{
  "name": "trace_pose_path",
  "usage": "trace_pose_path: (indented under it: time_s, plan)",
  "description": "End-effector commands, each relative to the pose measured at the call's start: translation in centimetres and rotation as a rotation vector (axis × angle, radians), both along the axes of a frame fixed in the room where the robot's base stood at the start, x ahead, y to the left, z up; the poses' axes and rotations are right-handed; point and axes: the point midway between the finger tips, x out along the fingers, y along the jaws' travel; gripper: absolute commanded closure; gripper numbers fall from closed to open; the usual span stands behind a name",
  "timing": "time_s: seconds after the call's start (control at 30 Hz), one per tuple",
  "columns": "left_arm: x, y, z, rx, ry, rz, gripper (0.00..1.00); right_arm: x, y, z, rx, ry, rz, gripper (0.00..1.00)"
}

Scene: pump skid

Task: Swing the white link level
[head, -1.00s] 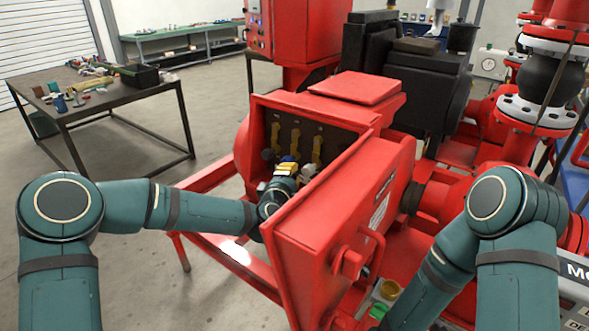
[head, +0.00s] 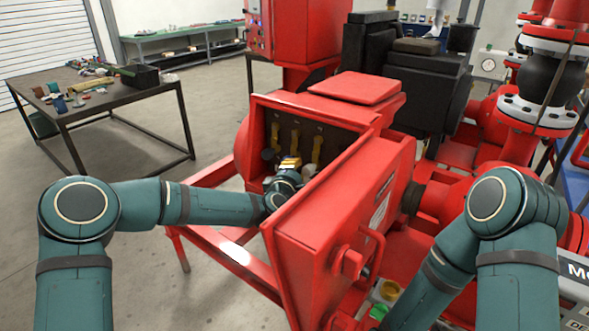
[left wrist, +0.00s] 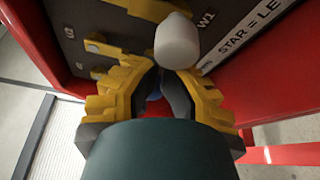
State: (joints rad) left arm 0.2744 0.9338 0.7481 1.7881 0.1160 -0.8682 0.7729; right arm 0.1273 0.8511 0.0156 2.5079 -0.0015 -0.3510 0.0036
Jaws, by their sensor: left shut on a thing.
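The white link's handle (left wrist: 178,42) is a stubby white cylinder just beyond my left fingertips in the left wrist view. In the head view its pale end (head: 308,170) is right of the gripper, inside the open red box. My left gripper (head: 290,163) is low in that box, in front of the brass links. In the left wrist view its yellow-padded fingers (left wrist: 165,85) close around a dark bluish piece (left wrist: 153,91), which looks like a blue handle and is mostly hidden. The white handle appears beside the grip, not between the pads. My right gripper is out of view.
The red box's open door (head: 335,235) stands close to the right of my left arm. A brass link (head: 317,149) and a blue-grey knob (head: 268,154) sit on the dark back panel. A workbench (head: 110,103) with small parts stands at left, with clear floor between.

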Motion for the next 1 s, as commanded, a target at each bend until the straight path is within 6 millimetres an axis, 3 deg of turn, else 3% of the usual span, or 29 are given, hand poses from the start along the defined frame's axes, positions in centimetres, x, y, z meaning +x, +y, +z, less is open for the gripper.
trace_pose_path:
  time_s: [0.63, 1.0]
  plan:
    - [-0.6, -0.9, -0.4, -0.110, 0.080, -0.001, 1.00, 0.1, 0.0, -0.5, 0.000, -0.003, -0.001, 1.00]
    - [-2.0, -2.8, -0.7, -0.353, 0.254, -0.003, 1.00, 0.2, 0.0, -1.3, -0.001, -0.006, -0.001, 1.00]
